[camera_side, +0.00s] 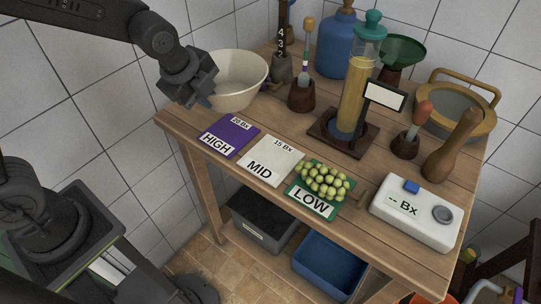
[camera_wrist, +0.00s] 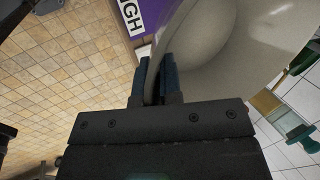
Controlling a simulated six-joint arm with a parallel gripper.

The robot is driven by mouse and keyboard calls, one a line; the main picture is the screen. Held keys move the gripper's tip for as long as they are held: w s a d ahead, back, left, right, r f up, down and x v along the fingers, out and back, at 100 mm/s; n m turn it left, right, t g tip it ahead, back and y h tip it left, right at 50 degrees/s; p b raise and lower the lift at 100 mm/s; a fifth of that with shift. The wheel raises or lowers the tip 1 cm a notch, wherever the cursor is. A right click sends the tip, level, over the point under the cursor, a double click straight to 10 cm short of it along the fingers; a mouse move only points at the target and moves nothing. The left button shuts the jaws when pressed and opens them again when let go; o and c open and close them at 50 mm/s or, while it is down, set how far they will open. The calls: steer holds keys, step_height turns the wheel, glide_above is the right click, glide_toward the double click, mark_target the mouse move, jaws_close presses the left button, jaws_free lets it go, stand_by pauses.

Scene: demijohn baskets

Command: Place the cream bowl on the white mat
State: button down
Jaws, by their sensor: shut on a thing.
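The cream bowl (camera_side: 240,80) is at the back left corner of the table. My gripper (camera_side: 205,101) is at its left rim. In the wrist view my gripper (camera_wrist: 158,85) has its two dark fingers on either side of the wall of the bowl (camera_wrist: 215,50), shut on it. The bowl looks empty. I cannot tell whether its base touches the table. The white mat (camera_side: 270,161), marked MID and 15 Bx, lies flat and bare near the table's front edge, to the right of and nearer than the bowl.
A purple mat (camera_side: 229,137) marked HIGH lies between bowl and white mat. A green mat (camera_side: 310,202) marked LOW, bearing green grapes (camera_side: 322,181), lies right of the white mat. A glass cylinder (camera_side: 352,95) on a wooden base and a wooden holder (camera_side: 301,95) stand behind.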

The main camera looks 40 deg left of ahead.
steer(key=d+f, duration=0.2)
steer(key=d, duration=0.2)
steer(key=d+f, duration=0.2)
steer(key=d, duration=0.2)
steer(key=d+f, duration=0.2)
steer(key=d, duration=0.2)
steer(key=shift+d+f, duration=0.1)
steer(key=shift+f, duration=2.25)
steer(key=shift+f, duration=0.15)
steer(key=c, duration=1.3)
jaws_free()
steer(key=shift+s, duration=0.1)
